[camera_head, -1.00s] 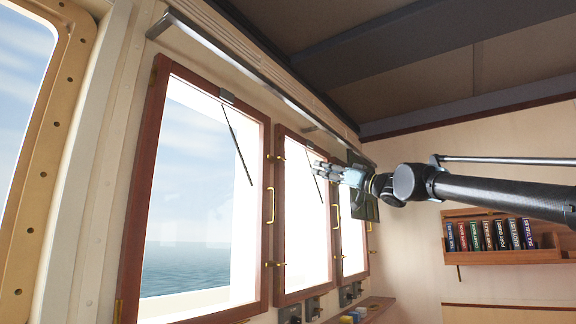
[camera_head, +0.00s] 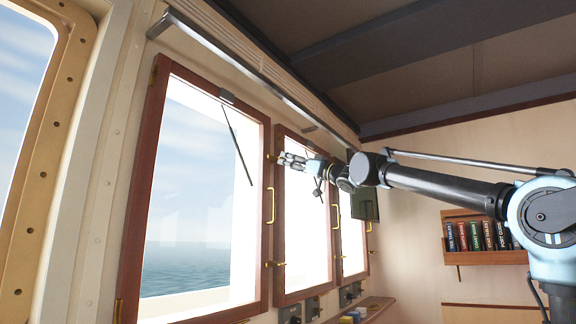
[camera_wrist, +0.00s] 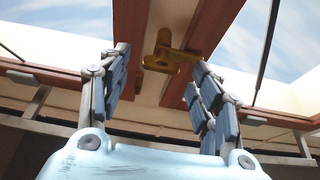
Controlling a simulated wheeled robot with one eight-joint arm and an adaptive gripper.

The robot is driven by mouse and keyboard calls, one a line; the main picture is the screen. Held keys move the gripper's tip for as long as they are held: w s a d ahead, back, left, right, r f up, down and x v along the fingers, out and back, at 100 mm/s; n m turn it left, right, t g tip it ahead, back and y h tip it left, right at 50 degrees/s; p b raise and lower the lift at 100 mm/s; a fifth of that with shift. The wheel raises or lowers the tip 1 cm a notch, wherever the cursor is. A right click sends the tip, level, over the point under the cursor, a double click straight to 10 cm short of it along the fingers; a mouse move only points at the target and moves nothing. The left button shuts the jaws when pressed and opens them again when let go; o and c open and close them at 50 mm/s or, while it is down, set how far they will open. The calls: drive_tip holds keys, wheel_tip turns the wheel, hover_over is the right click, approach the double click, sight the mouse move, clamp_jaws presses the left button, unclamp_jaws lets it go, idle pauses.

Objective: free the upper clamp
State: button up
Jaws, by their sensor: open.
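The upper clamp (camera_head: 269,158) is a small brass fitting on the right side of the nearest window's wooden frame (camera_head: 262,235). My gripper (camera_head: 281,160) points left at it, with its fingertips close by. In the wrist view the brass clamp (camera_wrist: 172,56) shows between and just beyond my open fingers (camera_wrist: 161,68), on the post between two red-brown window frames. The fingers stand apart on either side with nothing held. I cannot tell whether any finger touches the clamp. A matching lower brass clamp (camera_head: 275,264) sits further down the same frame.
A brass handle (camera_head: 271,206) lies between the two clamps. A second window (camera_head: 302,230) stands behind my gripper. A metal rail (camera_head: 235,68) runs above the windows. A dark panel (camera_head: 364,200) hangs near my wrist, and a bookshelf (camera_head: 484,257) is on the far wall.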

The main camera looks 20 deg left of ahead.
drive_tip(key=shift+x, duration=1.5)
drive_tip(key=shift+c, duration=0.3)
drive_tip(key=c, duration=1)
